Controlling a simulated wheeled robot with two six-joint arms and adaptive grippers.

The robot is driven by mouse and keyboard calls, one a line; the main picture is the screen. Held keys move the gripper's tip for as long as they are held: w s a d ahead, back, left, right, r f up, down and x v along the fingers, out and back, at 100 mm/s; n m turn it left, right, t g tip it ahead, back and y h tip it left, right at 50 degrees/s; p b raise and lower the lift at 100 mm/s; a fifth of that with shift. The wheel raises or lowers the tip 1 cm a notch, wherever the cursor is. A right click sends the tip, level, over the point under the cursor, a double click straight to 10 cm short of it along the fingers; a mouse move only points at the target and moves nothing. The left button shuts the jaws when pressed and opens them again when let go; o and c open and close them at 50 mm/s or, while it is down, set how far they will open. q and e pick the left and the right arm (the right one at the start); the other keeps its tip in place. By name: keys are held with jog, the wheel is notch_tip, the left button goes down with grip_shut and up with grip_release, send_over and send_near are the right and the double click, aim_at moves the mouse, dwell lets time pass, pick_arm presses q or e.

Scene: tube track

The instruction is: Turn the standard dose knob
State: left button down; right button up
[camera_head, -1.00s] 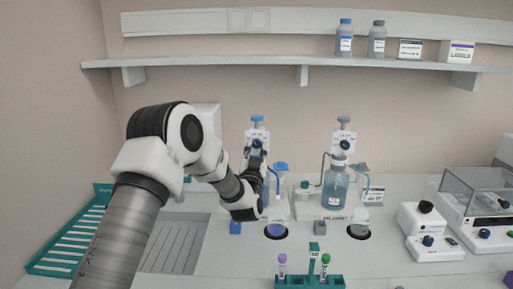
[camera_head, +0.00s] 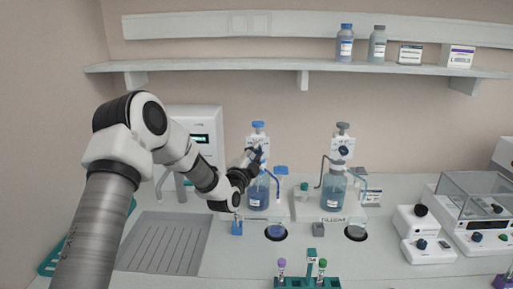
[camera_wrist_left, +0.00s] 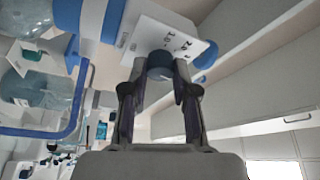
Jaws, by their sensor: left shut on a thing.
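The left dispenser has a blue-topped pump, a white dose plate (camera_head: 251,142) and a clear bottle (camera_head: 257,193) of bluish liquid. Its dark blue dose knob (camera_wrist_left: 160,66) shows in the left wrist view, on the white dose plate (camera_wrist_left: 176,35) with small markings. My left gripper (camera_head: 256,157) reaches up to the plate from the lower left and hides most of the knob in the head view. In the left wrist view my left gripper (camera_wrist_left: 160,78) has its two fingers on either side of the knob, shut on it. My right gripper is not in view.
A similar dispenser with a grey top and its own knob (camera_head: 343,151) stands to the right. Blue delivery tubing (camera_wrist_left: 75,105) runs beside my gripper. A teal tube rack (camera_head: 308,283) is in front, instruments (camera_head: 428,249) stand at the right, and a shelf (camera_head: 210,66) runs above.

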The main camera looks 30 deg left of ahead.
pick_arm(q)
jog(key=shift+r+m+p, duration=0.1)
jog(key=shift+m+p, duration=0.5)
jog(key=shift+m, duration=0.4)
jog(key=shift+a, duration=0.1)
jog(key=c, duration=1)
grip_release()
jog(key=shift+c, duration=0.2)
jog(key=shift+o, duration=0.7)
jog(key=shift+a, duration=0.1)
jog(key=v, duration=1.2)
jog(key=shift+r, duration=0.2)
jog(key=shift+a, duration=0.15)
